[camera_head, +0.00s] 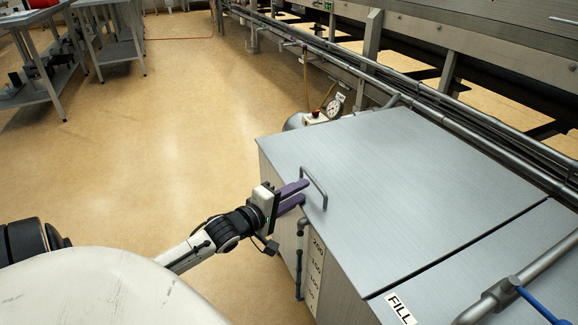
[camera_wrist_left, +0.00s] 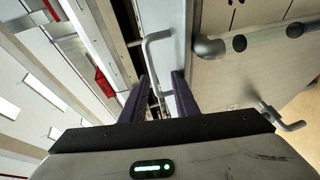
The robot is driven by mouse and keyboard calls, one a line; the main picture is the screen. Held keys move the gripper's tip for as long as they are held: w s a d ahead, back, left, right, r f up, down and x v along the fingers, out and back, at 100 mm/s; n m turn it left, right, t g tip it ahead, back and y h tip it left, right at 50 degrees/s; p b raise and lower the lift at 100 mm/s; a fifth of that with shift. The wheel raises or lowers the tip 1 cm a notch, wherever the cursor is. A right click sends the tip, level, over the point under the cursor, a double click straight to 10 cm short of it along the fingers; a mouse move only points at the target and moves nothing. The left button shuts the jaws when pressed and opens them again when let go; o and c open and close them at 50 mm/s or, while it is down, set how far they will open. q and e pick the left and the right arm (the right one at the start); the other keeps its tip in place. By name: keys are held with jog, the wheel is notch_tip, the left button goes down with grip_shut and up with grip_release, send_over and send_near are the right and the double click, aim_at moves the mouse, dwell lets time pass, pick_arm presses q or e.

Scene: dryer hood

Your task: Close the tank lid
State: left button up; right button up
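The tank lid (camera_head: 380,180) is a large grey metal panel with a bent bar handle (camera_head: 315,188) near its left edge. It looks flat or nearly flat on the tank; I cannot tell whether it is fully seated. My left gripper (camera_head: 303,191) is at the lid's left edge beside the handle, its two purple fingers parted. In the left wrist view, the handle (camera_wrist_left: 148,52) lies just beyond and between the parted fingertips (camera_wrist_left: 164,85); it does not look gripped. My right gripper is not in view.
A second grey panel with a FILL label (camera_head: 400,308) adjoins the lid, with a pipe (camera_head: 500,292) over it. A level pipe (camera_head: 299,262) runs down the tank's front. A gauge (camera_head: 334,106) and long rails stand behind.

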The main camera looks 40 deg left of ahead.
pick_arm(q)
jog(key=s, duration=0.2)
jog(key=s+r, duration=0.1)
jog(key=s, duration=0.1)
jog(key=shift+r+p, duration=0.1)
jog(key=shift+p, duration=0.3)
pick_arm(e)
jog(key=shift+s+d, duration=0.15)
pick_arm(q)
jog(key=shift+w, duration=0.1)
